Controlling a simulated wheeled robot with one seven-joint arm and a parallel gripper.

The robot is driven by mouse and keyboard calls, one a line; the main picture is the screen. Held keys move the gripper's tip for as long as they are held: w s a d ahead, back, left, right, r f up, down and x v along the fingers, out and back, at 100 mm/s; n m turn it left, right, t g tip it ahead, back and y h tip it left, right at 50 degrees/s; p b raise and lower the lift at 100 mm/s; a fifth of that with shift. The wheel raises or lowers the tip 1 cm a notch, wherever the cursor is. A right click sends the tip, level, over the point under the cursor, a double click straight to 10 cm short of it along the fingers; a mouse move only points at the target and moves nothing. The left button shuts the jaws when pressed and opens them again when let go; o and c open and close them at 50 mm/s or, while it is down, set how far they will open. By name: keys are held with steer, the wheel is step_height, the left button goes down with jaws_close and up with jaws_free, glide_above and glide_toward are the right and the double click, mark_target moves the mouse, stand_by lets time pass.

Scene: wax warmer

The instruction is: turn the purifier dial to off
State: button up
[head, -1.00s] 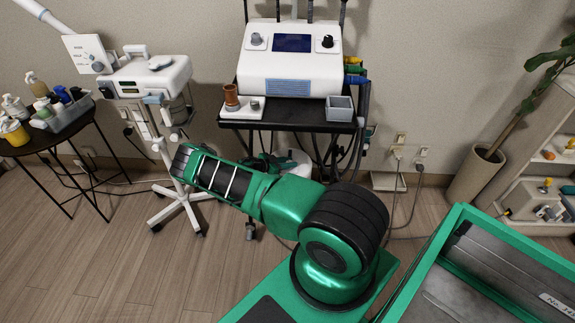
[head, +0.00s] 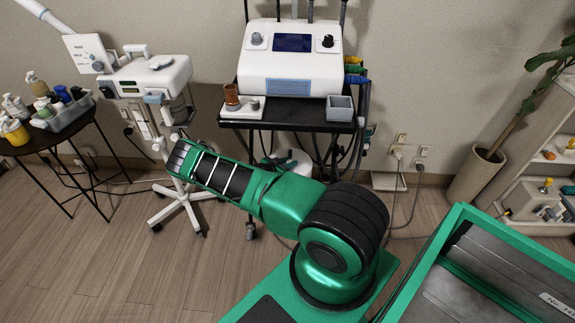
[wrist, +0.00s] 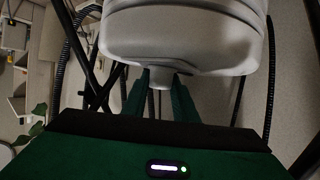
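In the wrist view, a rounded white body (wrist: 185,40) fills the top. My gripper (wrist: 160,88) is just below it in the picture, with its two green fingers apart. A narrow grey piece shows between the fingers; I cannot tell whether they touch it. In the head view, a white rounded object (head: 300,160) is partly visible under the black cart, beside my green wrist, and my forearm hides much of that area. No marked purifier dial can be made out there. A white panel with a grey dial (head: 98,66) stands at the left, away from my gripper.
The black cart (head: 288,112) carries a white machine (head: 290,75) with two knobs. Cables hang at the cart's right.

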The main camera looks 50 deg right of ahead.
steer(key=o, duration=0.4)
steer(key=shift+c, duration=0.2)
steer(key=shift+a, duration=0.1)
steer(key=w+v, duration=0.1)
steer(key=v, duration=0.9)
steer(key=shift+s+a, duration=0.3)
steer(key=shift+s, duration=0.1)
steer(key=shift+r, duration=0.1)
